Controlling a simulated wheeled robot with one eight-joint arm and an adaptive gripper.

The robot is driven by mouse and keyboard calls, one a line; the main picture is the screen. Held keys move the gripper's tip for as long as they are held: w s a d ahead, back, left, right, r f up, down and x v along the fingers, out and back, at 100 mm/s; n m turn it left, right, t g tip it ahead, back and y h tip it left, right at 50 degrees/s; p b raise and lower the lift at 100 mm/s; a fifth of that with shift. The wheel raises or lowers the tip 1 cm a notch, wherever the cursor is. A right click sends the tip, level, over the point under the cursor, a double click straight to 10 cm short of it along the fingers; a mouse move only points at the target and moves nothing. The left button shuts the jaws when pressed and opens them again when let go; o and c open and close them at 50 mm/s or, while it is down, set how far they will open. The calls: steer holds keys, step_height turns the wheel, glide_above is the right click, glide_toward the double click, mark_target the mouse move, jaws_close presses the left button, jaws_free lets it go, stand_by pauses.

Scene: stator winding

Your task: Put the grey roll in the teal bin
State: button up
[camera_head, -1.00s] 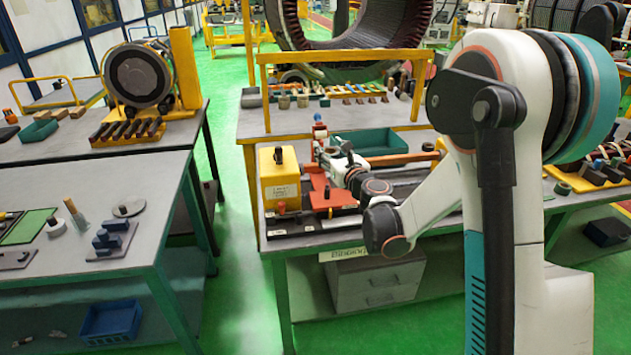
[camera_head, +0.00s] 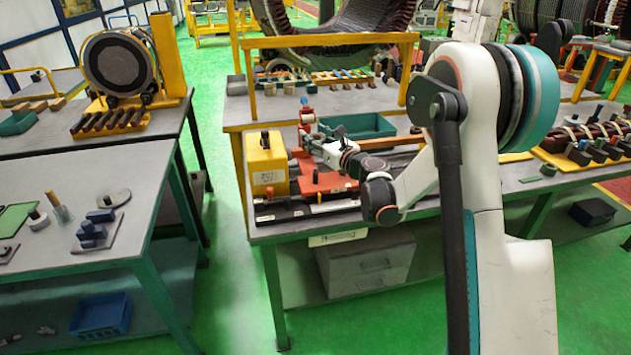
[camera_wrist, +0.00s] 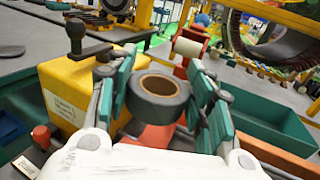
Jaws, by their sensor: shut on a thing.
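The grey roll (camera_wrist: 157,97), a dark grey ring with a brown core, sits between the teal fingers of my gripper (camera_wrist: 162,100) in the wrist view. My gripper is shut on the roll and holds it by its sides. The teal bin (camera_wrist: 262,118) is to the right of the gripper in the wrist view, and the roll is outside it. In the head view the teal bin (camera_head: 362,126) stands on the middle bench just beyond my gripper (camera_head: 324,136). I cannot make out the roll clearly there.
A yellow box (camera_head: 266,160) with a dark handle stands left of my gripper. A red and white post with a blue top (camera_head: 306,115) stands behind it. An orange bar (camera_head: 390,142) lies in front of the bin. A yellow frame (camera_head: 325,41) spans the bench's back.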

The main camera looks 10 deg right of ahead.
mark_target(317, 177)
step_height(317, 177, down, 14)
steer(key=b, duration=0.4)
steer(key=shift+r, duration=0.2)
steer(key=shift+f+b, duration=0.2)
steer(key=shift+b, duration=0.1)
steer(key=o, duration=1.1)
steer(key=shift+r+p, duration=0.1)
steer(key=shift+p, duration=0.3)
